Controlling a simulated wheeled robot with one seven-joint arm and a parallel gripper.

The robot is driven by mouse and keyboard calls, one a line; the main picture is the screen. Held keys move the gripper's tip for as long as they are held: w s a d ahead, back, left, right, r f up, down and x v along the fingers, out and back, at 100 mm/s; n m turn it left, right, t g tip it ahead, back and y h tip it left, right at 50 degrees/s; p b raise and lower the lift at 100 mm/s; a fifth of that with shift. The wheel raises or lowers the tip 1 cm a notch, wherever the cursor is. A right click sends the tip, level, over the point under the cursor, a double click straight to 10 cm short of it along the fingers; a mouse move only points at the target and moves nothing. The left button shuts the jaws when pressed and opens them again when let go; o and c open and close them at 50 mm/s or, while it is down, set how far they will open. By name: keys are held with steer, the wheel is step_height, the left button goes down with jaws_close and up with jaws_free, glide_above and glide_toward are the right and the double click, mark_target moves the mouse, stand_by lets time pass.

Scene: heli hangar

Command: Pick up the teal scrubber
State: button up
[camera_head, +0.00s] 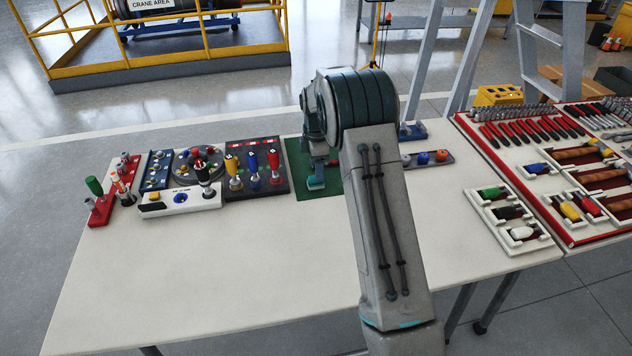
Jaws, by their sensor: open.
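A small teal block (316,183), which looks like the teal scrubber, is on or just above a dark green mat (304,158) at the back middle of the white table. My gripper (317,158) is over the mat, pointing down, with its jaws open. Its fingertips are small here and close to the teal block; I cannot tell whether they touch it. My own arm hides the right part of the mat and the table behind it.
Left of the mat stand a dark rack of colored-handled tools (256,170), a white box (180,200) and a red holder (102,208). Right of my arm are a small tray (430,160) and a red-edged tool board (540,160). The front table is clear.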

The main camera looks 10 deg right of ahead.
steer(key=shift+s+a+f+p, duration=0.1)
steer(key=shift+f+p, duration=0.1)
steer(key=shift+f, duration=1)
steer(key=shift+s+f+p, duration=0.1)
steer(key=shift+f+p, duration=0.05)
steer(key=shift+f, duration=1)
steer(key=c, duration=1.1)
steer(key=shift+o, duration=0.2)
steer(key=shift+w+r, duration=0.1)
steer(key=shift+r, duration=0.45)
steer(key=r, duration=0.1)
steer(key=d+r, duration=0.1)
steer(key=r+b, duration=0.1)
steer(key=shift+d+r, duration=0.25)
steer(key=shift+r, duration=0.1)
steer(key=s+d+r, duration=0.1)
steer(key=d+r, duration=0.5)
steer(key=d, duration=0.4)
steer(key=shift+s+b, duration=0.3)
steer(key=shift+b, duration=0.15)
